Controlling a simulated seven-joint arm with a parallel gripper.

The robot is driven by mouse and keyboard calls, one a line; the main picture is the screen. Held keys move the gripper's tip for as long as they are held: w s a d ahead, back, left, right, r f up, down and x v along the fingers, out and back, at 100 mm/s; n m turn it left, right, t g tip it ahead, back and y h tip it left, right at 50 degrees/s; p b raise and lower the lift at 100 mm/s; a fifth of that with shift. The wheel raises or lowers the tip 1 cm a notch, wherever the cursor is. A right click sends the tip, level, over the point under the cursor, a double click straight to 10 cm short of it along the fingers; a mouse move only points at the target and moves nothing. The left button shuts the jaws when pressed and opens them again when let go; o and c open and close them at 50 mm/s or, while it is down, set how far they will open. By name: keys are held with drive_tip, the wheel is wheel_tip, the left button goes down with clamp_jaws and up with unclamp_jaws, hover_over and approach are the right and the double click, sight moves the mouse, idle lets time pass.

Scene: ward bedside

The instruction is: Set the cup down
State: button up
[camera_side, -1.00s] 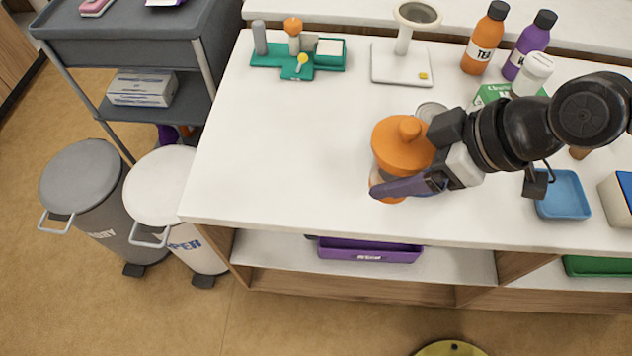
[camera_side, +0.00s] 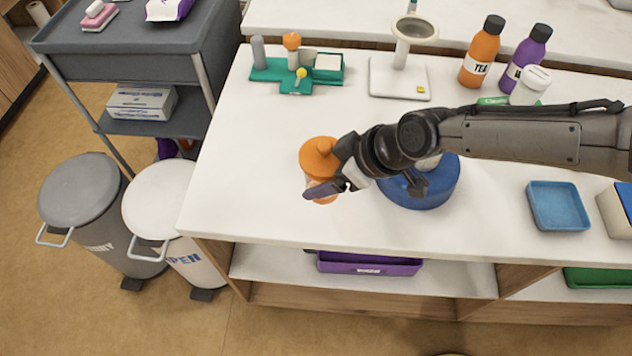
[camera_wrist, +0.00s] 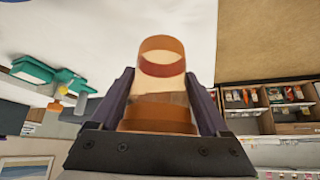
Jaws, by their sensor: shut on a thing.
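The cup (camera_side: 320,158) has an orange lid with a short spout, a clear body and orange at the bottom. It is upright over the left middle of the white counter (camera_side: 245,165). My gripper (camera_side: 328,188) is shut on it from the right, with the dark purple fingers at the sides of its body. In the wrist view the cup (camera_wrist: 162,85) sits between my two fingers (camera_wrist: 160,102). I cannot tell whether its bottom touches the counter.
A blue round object (camera_side: 425,192) stands right of the cup, partly under my arm. A teal tray (camera_side: 320,72), a white stand (camera_side: 400,78) and bottles (camera_side: 482,52) are at the back. A blue tray (camera_side: 558,205) is at right. The counter left of the cup is clear.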

drive_tip(key=shift+w+x, duration=0.2)
drive_tip(key=shift+x, duration=1.25)
drive_tip(key=shift+w+a+f, duration=0.1)
drive_tip(key=shift+a+f, duration=0.05)
drive_tip(key=shift+f, duration=1.35)
drive_tip(key=shift+f, duration=0.1)
drive_tip(key=shift+f, duration=0.1)
drive_tip(key=o, duration=1.2)
drive_tip(key=shift+o, duration=0.2)
drive_tip(key=shift+r, duration=0.45)
drive_tip(key=v, duration=1.1)
drive_tip(key=shift+d, duration=0.3)
drive_tip(key=shift+r, duration=0.15)
